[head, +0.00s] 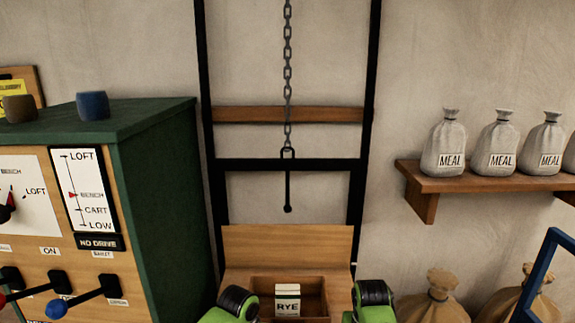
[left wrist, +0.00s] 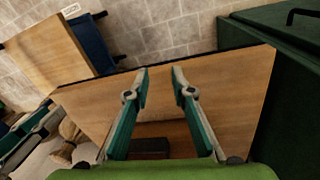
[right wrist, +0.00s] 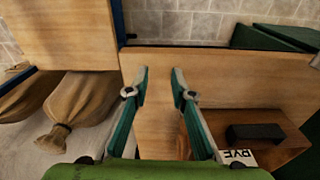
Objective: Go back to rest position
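My left gripper (left wrist: 160,80) is open and empty above a wooden board, with part of a brown tray (left wrist: 175,130) below it in the left wrist view. My right gripper (right wrist: 160,80) is open and empty above the same kind of board, left of the tray. In the head view only my two green arm parts show at the bottom edge, one on each side of the wooden tray (head: 318,300); the fingertips are out of sight there. A block labelled RYE (head: 288,299) stands in the tray.
A green cabinet (head: 150,180) with levers and dials stands at left. A chain with a hook (head: 288,185) hangs in a black frame behind the tray. Several MEAL sacks (head: 497,145) stand on a wall shelf at right; brown sacks (head: 435,297) sit below. A blue frame (head: 545,275) is at far right.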

